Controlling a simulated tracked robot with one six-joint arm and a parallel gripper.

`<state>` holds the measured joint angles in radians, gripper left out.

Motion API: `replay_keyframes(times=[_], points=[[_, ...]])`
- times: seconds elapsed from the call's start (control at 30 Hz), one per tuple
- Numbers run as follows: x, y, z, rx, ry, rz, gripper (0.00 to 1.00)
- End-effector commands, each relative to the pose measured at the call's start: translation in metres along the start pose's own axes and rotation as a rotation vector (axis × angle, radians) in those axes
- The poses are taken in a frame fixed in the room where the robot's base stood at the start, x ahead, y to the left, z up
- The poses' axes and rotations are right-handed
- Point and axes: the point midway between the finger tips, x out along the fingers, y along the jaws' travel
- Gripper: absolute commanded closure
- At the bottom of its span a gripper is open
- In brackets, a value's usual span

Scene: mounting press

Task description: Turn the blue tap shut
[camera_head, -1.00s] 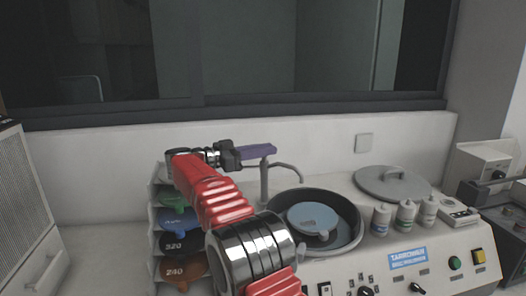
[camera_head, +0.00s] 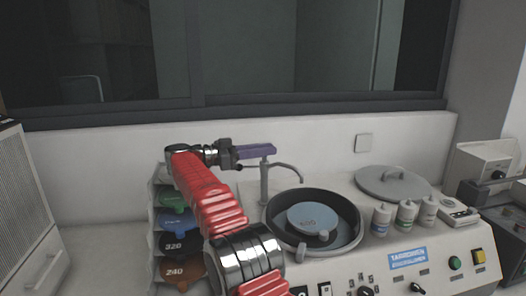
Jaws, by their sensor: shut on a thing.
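The handle lies nearly level and points left toward my arm. My gripper (camera_head: 236,155) is at the left end of the handle and is shut on it. The dark jaws hide that end of the handle. My red and chrome arm comes up from the front, left of the basin.
The black basin (camera_head: 352,218) holds a blue-grey disc. A grey lid (camera_head: 393,184), several bottles and a control panel (camera_head: 410,275) are to the right. A rack of numbered discs (camera_head: 181,245) stands left of my arm. The wall is close behind.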

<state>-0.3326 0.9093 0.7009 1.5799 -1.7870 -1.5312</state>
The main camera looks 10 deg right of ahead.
Motion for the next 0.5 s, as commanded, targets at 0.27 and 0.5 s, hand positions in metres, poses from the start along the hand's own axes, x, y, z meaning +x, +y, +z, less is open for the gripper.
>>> replay_keyframes(times=[0.27,0.5], points=[[0.0002,-0.0004,-0.0024,0.004,0.002,-0.003,0.73],[-0.0026,-0.0004,-0.0012,0.002,0.001,-0.002,0.73]])
